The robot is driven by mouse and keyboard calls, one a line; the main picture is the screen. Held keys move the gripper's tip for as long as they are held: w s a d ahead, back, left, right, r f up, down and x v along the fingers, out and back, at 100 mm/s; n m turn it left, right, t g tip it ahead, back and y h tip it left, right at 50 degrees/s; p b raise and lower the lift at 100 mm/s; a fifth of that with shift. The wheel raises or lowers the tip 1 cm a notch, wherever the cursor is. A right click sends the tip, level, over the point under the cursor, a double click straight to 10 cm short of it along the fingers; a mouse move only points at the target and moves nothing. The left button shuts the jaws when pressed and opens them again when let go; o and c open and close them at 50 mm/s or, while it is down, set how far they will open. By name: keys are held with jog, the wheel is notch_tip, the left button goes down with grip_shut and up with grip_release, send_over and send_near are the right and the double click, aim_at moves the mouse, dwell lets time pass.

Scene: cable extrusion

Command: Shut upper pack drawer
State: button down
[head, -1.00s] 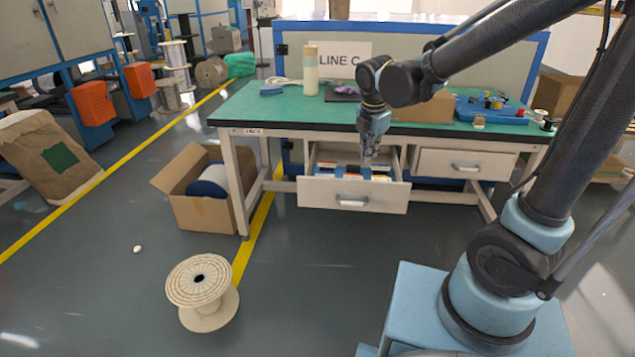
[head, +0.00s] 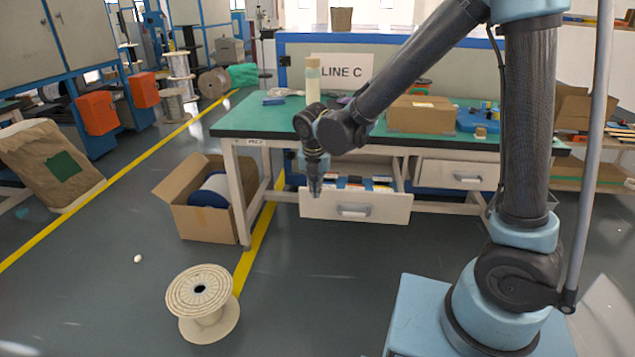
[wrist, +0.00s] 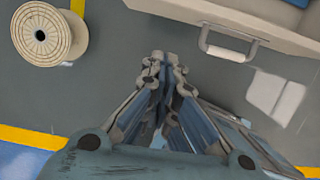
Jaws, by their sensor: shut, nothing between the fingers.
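The open drawer (head: 380,208) under the left-middle of the bench stands pulled out, with small boxes or packs (head: 352,185) inside. Its grey bar handle (head: 354,211) is on the front panel. In the wrist view the drawer front (wrist: 185,8) and its handle (wrist: 228,46) are at the upper right. My gripper (head: 315,192) points down in front of the drawer's left end. It is shut and empty, and in the wrist view its fingertips (wrist: 166,56) are to the left of the handle, apart from it.
A second drawer (head: 440,174) to the right is closed. An open carton (head: 205,220) and a wooden spool (head: 203,300) stand on the floor at left. Floor in front of the drawer is clear.

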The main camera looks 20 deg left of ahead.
jog(key=w+a+f, duration=0.1)
jog(key=w+f, duration=0.4)
dwell(0.4)
jog(key=shift+w+a, duration=0.1)
jog(key=shift+a, duration=0.05)
